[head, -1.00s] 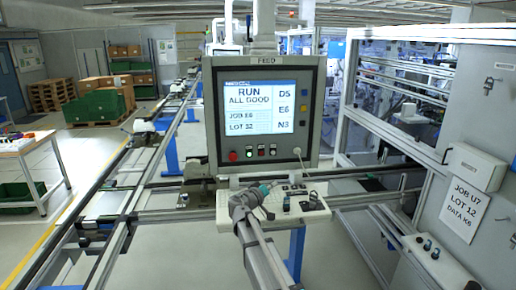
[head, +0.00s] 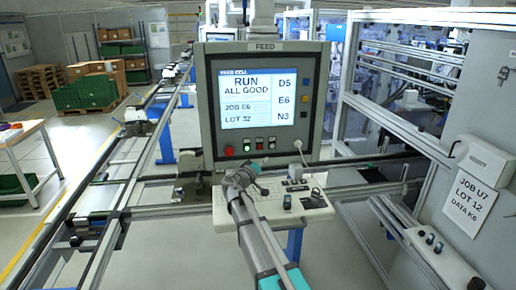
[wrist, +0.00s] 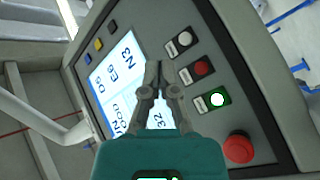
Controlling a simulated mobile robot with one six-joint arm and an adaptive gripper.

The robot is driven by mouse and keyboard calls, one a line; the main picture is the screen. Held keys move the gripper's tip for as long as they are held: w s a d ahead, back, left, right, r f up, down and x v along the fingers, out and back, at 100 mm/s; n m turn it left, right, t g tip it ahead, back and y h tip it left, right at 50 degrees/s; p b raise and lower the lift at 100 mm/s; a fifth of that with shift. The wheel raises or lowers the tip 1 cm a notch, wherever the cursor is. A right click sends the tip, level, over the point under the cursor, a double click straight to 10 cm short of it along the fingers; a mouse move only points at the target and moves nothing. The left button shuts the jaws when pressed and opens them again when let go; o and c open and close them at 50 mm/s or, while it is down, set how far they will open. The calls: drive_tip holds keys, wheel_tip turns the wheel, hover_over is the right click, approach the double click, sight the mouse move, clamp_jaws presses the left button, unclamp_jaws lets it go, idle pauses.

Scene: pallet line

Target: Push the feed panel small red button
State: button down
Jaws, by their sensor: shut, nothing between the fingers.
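The FEED panel (head: 207,100) stands upright ahead, with a lit screen reading RUN, ALL GOOD. Its small red button (head: 259,147) sits in the row below the screen, between a lit green button (head: 247,148) and a pale button (head: 272,145). In the wrist view the small red button (wrist: 201,68) is right of my fingertips, clear of them. My gripper (wrist: 156,66) is shut and empty, its tips over the screen in that view. In the head view my gripper (head: 252,170) is just below the button row; its fingertips are hard to make out.
A large red mushroom button (wrist: 238,147) is at the end of the row. A keyboard shelf (head: 305,207) with small items lies under the panel, close to my arm. Conveyor rails run at left; a grey cabinet (head: 485,120) stands at right.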

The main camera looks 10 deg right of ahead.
drive_tip(key=shift+w+a, duration=0.1)
approach(265, 145)
drive_tip(key=shift+w+d+r, duration=0.1)
drive_tip(key=shift+w+d, duration=0.3)
drive_tip(key=shift+d, duration=0.3)
drive_tip(key=shift+w+d, duration=0.4)
drive_tip(key=shift+d, duration=0.3)
drive_tip(key=shift+w+d+r, duration=0.1)
drive_tip(key=shift+w+d, duration=0.3)
drive_tip(key=shift+d, duration=0.3)
drive_tip(key=shift+w, duration=0.9)
idle(1.4)
drive_tip(key=shift+s, duration=0.9)
idle(0.4)
drive_tip(key=shift+s, duration=2.5)
drive_tip(key=shift+f, duration=0.1)
